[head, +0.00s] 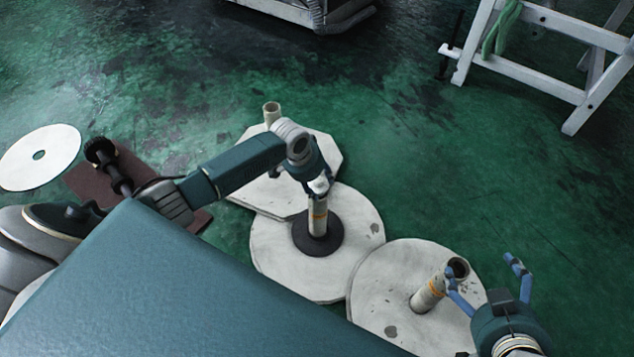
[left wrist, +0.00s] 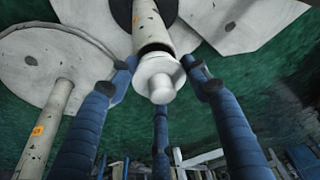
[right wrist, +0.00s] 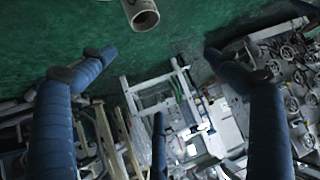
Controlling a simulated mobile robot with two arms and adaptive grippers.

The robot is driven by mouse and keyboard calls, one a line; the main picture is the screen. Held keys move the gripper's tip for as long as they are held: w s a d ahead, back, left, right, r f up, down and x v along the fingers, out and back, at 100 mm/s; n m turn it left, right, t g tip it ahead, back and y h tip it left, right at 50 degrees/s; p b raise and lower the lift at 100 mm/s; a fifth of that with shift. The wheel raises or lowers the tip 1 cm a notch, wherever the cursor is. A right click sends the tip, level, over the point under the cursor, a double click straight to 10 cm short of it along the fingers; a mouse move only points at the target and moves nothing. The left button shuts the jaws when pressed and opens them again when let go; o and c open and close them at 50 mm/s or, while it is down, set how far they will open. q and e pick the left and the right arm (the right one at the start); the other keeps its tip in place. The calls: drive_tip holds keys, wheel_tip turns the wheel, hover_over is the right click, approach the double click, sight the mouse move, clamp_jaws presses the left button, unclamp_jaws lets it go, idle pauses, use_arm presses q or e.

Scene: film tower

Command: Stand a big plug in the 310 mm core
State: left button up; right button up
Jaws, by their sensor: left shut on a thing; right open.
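My left gripper (head: 318,180) is shut on a white big plug (head: 319,187), just over the top of the middle core (head: 318,215). In the left wrist view the plug (left wrist: 158,80) is between the fingers, its flange close to the mouth of that core (left wrist: 146,20). I cannot tell whether its end is inside. The core stands upright, an orange label on its side and a dark disc (head: 306,243) around its foot. My right gripper (head: 482,265) is open and empty beside another core (head: 430,292), whose open end shows in the right wrist view (right wrist: 140,14). No core length is readable.
White film rolls or plates (head: 275,265) lie on the green floor under the cores. A third core (head: 271,112) stands behind. A white disc (head: 40,155) and a dark tool on a brown mat (head: 90,188) lie at left. A white trestle (head: 540,85) stands at back right.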

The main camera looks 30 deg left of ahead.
idle(0.5)
drive_tip(key=shift+s+d+f+g+p, duration=0.2)
drive_tip(key=shift+s+f+g, duration=0.25)
drive_tip(key=shift+s, duration=0.2)
drive_tip(key=shift+s+d+f+g+p, duration=0.15)
drive_tip(key=shift+s+f+g, duration=0.2)
drive_tip(key=shift+s+f, duration=0.25)
drive_tip(key=shift+s, duration=0.1)
drive_tip(key=shift+s+d+f+h, duration=0.25)
drive_tip(key=shift+s+f+h, duration=0.05)
drive_tip(key=shift+s, duration=0.1)
idle(0.4)
drive_tip(key=s, duration=0.1)
drive_tip(key=s+d+f+g, duration=0.1)
drive_tip(key=s+f+g, duration=0.1)
drive_tip(key=shift+s+d+p, duration=0.15)
drive_tip(key=shift+s+p, duration=0.25)
idle(0.8)
